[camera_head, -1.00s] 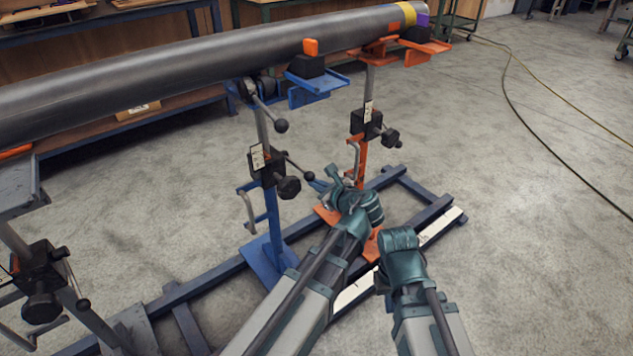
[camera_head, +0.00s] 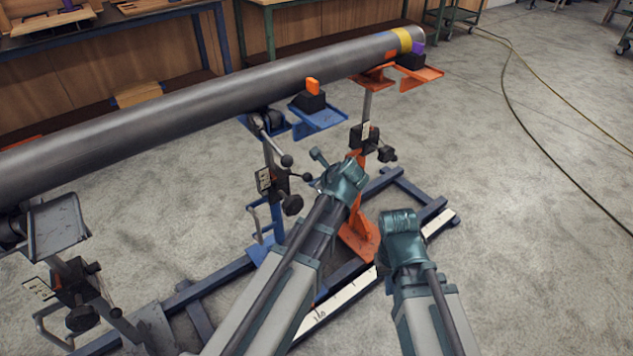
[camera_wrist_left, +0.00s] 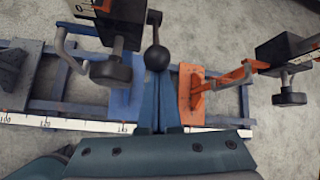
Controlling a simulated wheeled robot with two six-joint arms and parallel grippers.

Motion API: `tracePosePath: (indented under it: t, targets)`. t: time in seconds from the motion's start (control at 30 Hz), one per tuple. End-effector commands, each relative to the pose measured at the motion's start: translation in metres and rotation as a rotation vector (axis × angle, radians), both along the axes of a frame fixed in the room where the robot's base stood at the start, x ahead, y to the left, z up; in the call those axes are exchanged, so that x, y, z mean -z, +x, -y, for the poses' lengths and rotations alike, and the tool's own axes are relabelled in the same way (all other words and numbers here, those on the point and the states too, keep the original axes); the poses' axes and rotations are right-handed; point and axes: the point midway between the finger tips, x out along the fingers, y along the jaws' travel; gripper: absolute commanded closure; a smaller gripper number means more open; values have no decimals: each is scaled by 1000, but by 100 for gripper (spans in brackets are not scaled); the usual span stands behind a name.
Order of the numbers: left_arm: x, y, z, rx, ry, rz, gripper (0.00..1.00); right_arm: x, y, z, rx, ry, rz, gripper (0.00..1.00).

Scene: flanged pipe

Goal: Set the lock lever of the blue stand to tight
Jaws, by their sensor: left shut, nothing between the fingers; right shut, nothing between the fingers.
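The blue stand (camera_head: 277,222) stands under the pipe (camera_head: 200,112), upright on the floor frame. Its lock lever (camera_head: 307,177) is a thin rod with a black ball, sticking out to the right and slightly down from the black clamp block (camera_head: 275,182). My left gripper (camera_head: 319,157) is shut and empty, just right of the lever in the head view. In the left wrist view the lever's ball (camera_wrist_left: 157,57) lies right at the tips of the shut fingers (camera_wrist_left: 160,90); I cannot tell if they touch. My right gripper (camera_head: 402,222) is low at the right; its fingers are hidden.
The orange stand (camera_head: 359,225) stands close behind my left gripper. A second ball-ended lever (camera_head: 287,160) and a black knob (camera_head: 292,204) sit on the blue stand. A grey stand (camera_head: 62,255) is at the left.

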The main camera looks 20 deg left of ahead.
Motion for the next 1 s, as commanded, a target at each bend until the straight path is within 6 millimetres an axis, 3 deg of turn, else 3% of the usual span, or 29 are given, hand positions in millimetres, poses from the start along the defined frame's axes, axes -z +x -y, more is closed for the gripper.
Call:
tracePosePath:
  t: [0.67,1.0]
  targets:
    - [-6,2,-3,0,8,4,100,-5,0,0,0,1,0,100]
    - [22,2,7,-1,2,1,100,22,0,0,-1,-2,1,100]
